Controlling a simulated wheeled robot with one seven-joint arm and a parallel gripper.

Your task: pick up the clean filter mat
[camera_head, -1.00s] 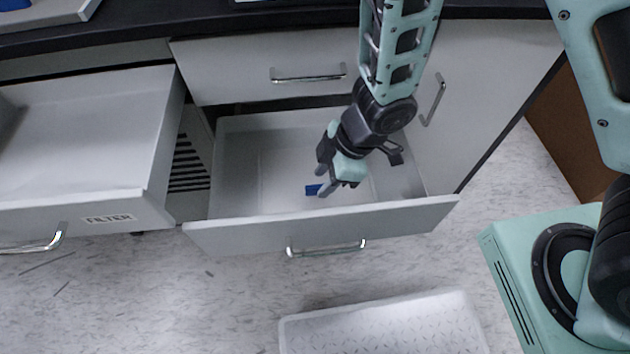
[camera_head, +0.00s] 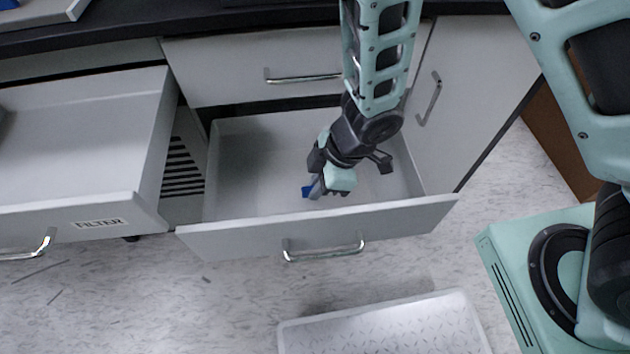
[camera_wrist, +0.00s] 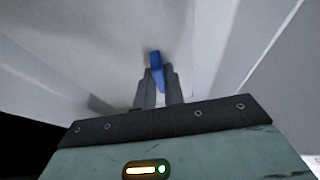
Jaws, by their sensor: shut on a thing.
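The clean filter mat (camera_head: 307,191) shows as a small blue piece in the open lower drawer (camera_head: 240,180). In the wrist view the blue mat (camera_wrist: 156,62) stands between my two grey fingers and sticks out past their tips. My gripper (camera_head: 315,190) points down into the drawer, near its front panel, and is shut on the mat; it also shows in the wrist view (camera_wrist: 159,88). The fingers hide part of the mat. I cannot tell whether the mat touches the drawer floor.
A second open drawer (camera_head: 98,223) labelled FILTER stands at the left. The drawer's front panel (camera_head: 390,222) rises close to my gripper. A white textured tray (camera_head: 390,325) lies on the floor in front. A dark countertop (camera_head: 230,18) runs along the back.

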